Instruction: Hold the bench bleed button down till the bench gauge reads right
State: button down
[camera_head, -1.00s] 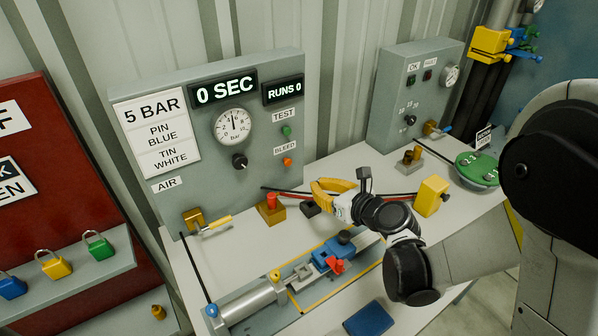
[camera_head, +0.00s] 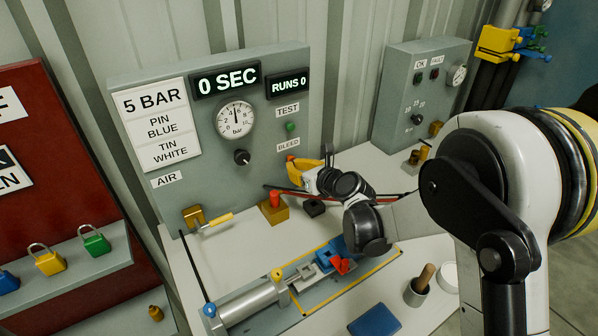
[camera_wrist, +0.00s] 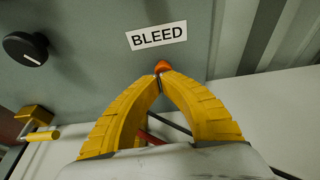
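The orange bleed button (camera_wrist: 162,66) sits under the white BLEED label (camera_wrist: 157,36) on the grey bench panel (camera_head: 210,185). In the wrist view my gripper (camera_wrist: 160,78) has its yellow fingertips together, right at the button; I cannot tell whether they touch or press it. In the head view my gripper (camera_head: 294,163) is in front of the panel below the BLEED label and hides most of the button. The bench gauge (camera_head: 235,118) is a white dial marked in bar, its needle pointing nearly straight up, near 5 to 6.
The green test button (camera_head: 291,127) is above the bleed label. A black knob (camera_head: 241,157) is left of it. A yellow air valve handle (camera_head: 217,220) is lower left. A red-topped brass block (camera_head: 274,207) stands on the bench below my gripper.

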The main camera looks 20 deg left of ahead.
jog(key=shift+w+a+r, duration=0.1)
jog(key=shift+w+a, duration=0.6)
jog(key=shift+a, duration=0.05)
dwell(0.8)
